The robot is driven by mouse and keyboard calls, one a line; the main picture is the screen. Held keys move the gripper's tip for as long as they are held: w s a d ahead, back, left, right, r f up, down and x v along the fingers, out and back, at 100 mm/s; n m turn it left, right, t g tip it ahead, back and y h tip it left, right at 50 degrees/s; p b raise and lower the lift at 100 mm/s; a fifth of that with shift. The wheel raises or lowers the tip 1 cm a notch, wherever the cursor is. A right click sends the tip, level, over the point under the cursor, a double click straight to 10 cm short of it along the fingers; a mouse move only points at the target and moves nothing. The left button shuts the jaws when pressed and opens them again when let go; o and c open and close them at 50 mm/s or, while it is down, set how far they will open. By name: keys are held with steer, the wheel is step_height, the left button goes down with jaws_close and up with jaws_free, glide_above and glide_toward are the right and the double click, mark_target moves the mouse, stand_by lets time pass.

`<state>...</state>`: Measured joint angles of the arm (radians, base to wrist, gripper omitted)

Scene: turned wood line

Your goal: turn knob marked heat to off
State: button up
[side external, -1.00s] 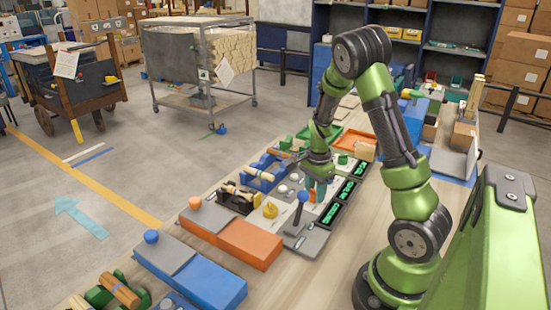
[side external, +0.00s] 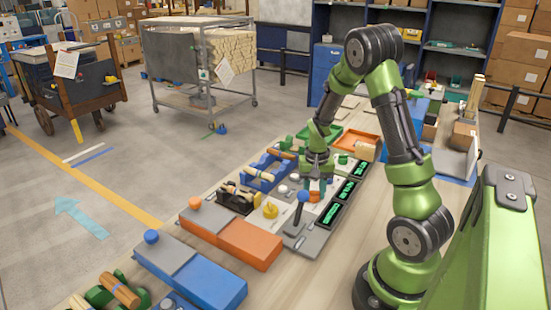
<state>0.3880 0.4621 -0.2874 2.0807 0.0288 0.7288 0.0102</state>
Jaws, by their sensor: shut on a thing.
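A panel (side external: 305,243) of controls lies on the bench, with dark green-lit displays (side external: 331,216) along its right side. My gripper (side external: 316,189) points down over the middle of the panel, shut on a small orange knob (side external: 315,196) beside the displays. The fingers hide much of this knob. A yellow knob (side external: 270,210) stands nearer the front left, and a green knob (side external: 343,159) farther back. The lettering is too small to read, so I cannot tell which knob is marked heat, or its setting.
Wooden cylinders in blue (side external: 262,175) and black (side external: 237,199) holders lie to the left. Orange (side external: 250,243) and blue (side external: 205,275) boxes are in front. An orange tray (side external: 358,138) is behind. Bare bench shows front right.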

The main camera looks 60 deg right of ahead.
steer(key=n, duration=0.5)
steer(key=shift+n, duration=0.3)
steer(key=shift+w, duration=0.1)
stand_by(0.3)
steer(key=o, duration=1)
steer(key=shift+o, duration=0.2)
step_height(320, 180, up, 17)
steer(key=s+a+r+t, duration=0.2)
steer(key=a, duration=0.6)
steer(key=s+a+r+n+t+y, duration=0.1)
steer(key=a+r+t, duration=0.1)
steer(key=a, duration=0.6)
steer(key=s+a+r+n+t+y, duration=0.1)
steer(key=s+a+t, duration=0.1)
steer(key=a, duration=0.6)
steer(key=shift+s+a+r+t, duration=0.3)
steer(key=shift+s+r+t, duration=0.1)
steer(key=shift+t, duration=0.2)
